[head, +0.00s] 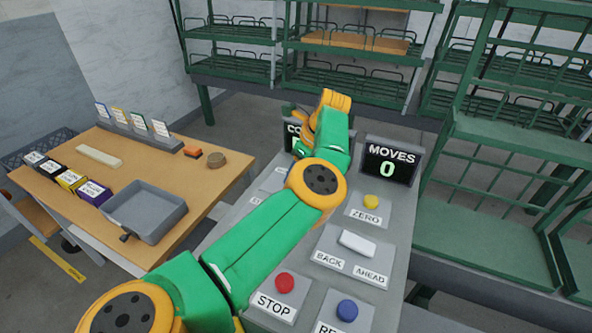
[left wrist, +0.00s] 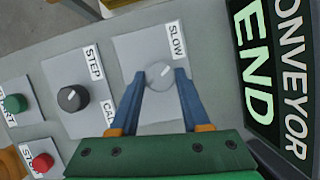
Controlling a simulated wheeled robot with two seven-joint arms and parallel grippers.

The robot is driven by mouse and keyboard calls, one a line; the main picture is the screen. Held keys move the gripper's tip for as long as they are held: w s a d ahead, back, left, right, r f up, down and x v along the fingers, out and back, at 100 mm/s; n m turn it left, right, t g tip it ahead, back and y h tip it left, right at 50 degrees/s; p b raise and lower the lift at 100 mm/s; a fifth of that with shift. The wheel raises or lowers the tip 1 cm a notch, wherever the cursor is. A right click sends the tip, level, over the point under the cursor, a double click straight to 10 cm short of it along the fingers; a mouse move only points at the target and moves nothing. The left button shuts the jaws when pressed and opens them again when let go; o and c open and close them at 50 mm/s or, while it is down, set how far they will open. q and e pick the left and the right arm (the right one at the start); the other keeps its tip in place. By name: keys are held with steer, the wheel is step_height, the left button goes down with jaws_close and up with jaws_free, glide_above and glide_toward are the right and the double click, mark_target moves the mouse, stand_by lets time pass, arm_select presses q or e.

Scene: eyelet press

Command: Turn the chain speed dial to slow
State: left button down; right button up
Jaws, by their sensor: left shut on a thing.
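In the left wrist view, the chain speed dial (left wrist: 158,76) is a round grey knob on a light plate, with a pale pointer line slanting to the upper right. A SLOW label (left wrist: 177,41) is beyond it, up and to the right. My left gripper (left wrist: 161,80) is shut on the dial, with one blue finger on each side. Any label on the near side of the plate is hidden by the gripper. In the head view, my left arm hides the dial. My right gripper is not in view.
A black STEP knob (left wrist: 72,98), green button (left wrist: 15,103) and red button (left wrist: 42,161) lie left of the dial. The CONVEYOR END display (left wrist: 254,65) stands close on the right. The head view shows a MOVES display (head: 389,166) reading 0 and a wooden table (head: 185,178).

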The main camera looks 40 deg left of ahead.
arm_select(q)
steer(key=shift+c, duration=1.8)
jaws_free()
steer(key=shift+a, duration=0.1)
steer(key=v, duration=0.7)
steer(key=shift+b, duration=0.3)
